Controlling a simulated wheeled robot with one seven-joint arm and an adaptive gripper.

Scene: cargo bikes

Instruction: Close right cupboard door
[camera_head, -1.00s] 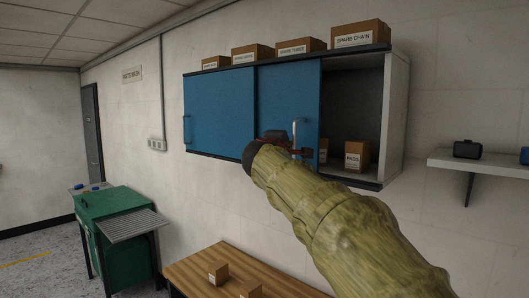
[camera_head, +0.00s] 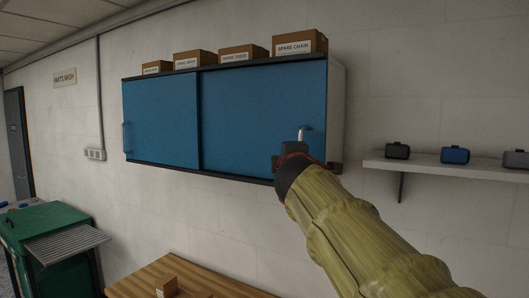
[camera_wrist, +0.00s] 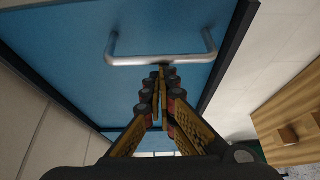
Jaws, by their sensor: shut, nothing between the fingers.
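The wall cupboard has two blue sliding doors. The right door (camera_head: 262,112) reaches the cupboard's right side panel (camera_head: 337,105), and no opening shows beside it. The left door (camera_head: 160,118) covers the left half. The right door's silver handle (camera_head: 304,131) stands near its right edge; in the wrist view the handle (camera_wrist: 160,59) runs across the top. My gripper (camera_wrist: 161,72) is shut and empty, its fingertips at the middle of the handle bar, touching or very close to it. In the head view my wrist hides the handle's lower end and the door's lower right corner.
Several cardboard boxes (camera_head: 300,45) stand on top of the cupboard. A wall shelf (camera_head: 450,168) with small dark and blue items is at the right. A wooden bench (camera_head: 145,279) lies below, and a green parts washer (camera_head: 48,237) stands at the left.

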